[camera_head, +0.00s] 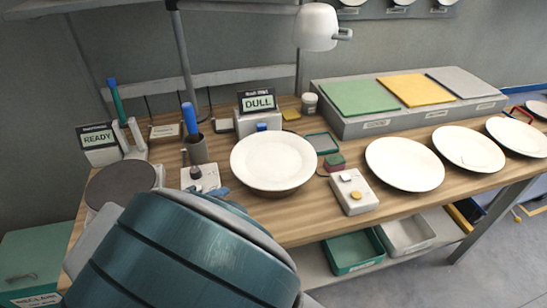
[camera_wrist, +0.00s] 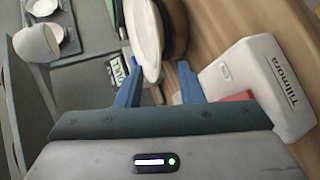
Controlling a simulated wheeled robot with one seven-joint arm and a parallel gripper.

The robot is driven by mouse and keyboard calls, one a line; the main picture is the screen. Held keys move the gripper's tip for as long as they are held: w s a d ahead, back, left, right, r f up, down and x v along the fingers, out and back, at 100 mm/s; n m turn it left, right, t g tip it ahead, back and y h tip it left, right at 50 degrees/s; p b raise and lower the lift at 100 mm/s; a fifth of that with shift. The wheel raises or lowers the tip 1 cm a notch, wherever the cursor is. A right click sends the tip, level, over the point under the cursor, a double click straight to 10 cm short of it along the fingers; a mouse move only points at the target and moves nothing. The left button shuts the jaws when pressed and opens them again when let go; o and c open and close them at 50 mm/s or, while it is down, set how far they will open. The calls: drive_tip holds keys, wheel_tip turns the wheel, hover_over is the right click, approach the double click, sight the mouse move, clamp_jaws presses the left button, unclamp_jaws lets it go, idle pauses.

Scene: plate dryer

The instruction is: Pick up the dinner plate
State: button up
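In the head view, a white dinner plate (camera_head: 272,158) lies face up on a round brown stand (camera_head: 290,190) near the middle of the wooden table. In the wrist view, the plate (camera_wrist: 146,35) shows nearly edge-on, with the brown stand (camera_wrist: 176,30) beneath it. My gripper (camera_wrist: 158,72) is open. One blue finger is on the plate's upper-face side and the other on its underside, with the rim between or just before the tips. I cannot tell whether either finger touches it. My arm hides most of the gripper in the head view.
Three more white plates (camera_head: 404,164) (camera_head: 468,149) (camera_head: 518,136) lie at the right. A white box with buttons (camera_head: 352,194) stands near the front edge. The DULL sign (camera_head: 257,101) and a blue-handled tool in a brown cup (camera_head: 197,150) stand behind. A lamp (camera_head: 316,27) hangs above.

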sight(249, 181)
drive_tip(key=shift+w+a, duration=0.1)
drive_tip(key=shift+a, duration=0.05)
drive_tip(key=x, duration=0.9)
drive_tip(key=shift+w+a+r+p, duration=0.1)
drive_tip(key=shift+r+p, duration=0.1)
drive_tip(key=shift+p, duration=0.1)
drive_tip(key=shift+p+x, duration=0.3)
drive_tip(key=shift+x, duration=1.95)
drive_tip(key=shift+w+a+r, duration=0.1)
drive_tip(key=shift+a, duration=0.05)
clamp_jaws()
